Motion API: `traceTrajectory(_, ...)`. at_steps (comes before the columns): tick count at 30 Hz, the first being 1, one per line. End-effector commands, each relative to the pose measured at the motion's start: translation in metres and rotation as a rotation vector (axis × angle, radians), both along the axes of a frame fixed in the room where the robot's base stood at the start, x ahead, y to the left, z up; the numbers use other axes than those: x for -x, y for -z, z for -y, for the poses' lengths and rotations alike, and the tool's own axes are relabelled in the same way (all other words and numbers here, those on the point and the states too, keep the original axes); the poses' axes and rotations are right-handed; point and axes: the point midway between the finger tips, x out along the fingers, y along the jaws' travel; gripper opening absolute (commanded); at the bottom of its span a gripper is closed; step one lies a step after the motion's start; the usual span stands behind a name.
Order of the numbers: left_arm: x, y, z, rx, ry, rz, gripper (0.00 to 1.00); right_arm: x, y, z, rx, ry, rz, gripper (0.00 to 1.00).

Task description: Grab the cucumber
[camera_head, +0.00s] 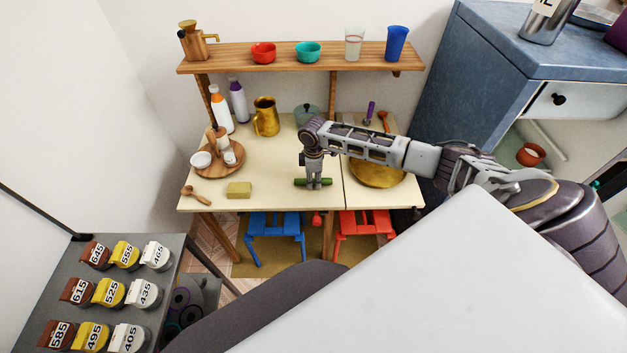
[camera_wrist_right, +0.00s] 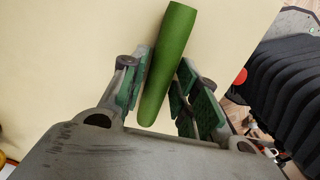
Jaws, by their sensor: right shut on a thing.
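A green cucumber (camera_head: 326,182) lies near the front edge of the cream table (camera_head: 265,190), at its middle, in the head view. My right gripper (camera_head: 314,186) points down over it with its fingers on either side. In the right wrist view, the cucumber (camera_wrist_right: 168,68) runs lengthwise between the green-padded fingers of the gripper (camera_wrist_right: 165,90), which is shut on it. The cucumber is at table level; whether it touches the surface cannot be told. My left gripper is not seen.
A yellow sponge (camera_head: 238,190), a wooden spoon (camera_head: 195,196) and a round wooden tray (camera_head: 220,171) with small dishes are to the left. A brass pitcher (camera_head: 266,116) stands behind. A golden round pan (camera_head: 378,176) lies to the right, under my forearm.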

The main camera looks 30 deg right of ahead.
Motion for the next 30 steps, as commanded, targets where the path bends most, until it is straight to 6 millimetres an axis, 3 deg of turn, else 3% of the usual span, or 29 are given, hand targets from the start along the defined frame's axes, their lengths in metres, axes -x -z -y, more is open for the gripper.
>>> traceTrajectory(8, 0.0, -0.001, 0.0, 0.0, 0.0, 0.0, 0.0, -0.001, -0.025, 0.0, -0.001, 0.0, 0.003, 0.04)
traceTrajectory(21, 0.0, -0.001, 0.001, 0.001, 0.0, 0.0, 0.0, -0.001, -0.086, 0.0, -0.001, 0.0, 0.003, 0.04)
traceTrajectory(30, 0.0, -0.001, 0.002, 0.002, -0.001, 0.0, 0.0, -0.001, -0.099, 0.0, -0.001, 0.001, 0.002, 0.04)
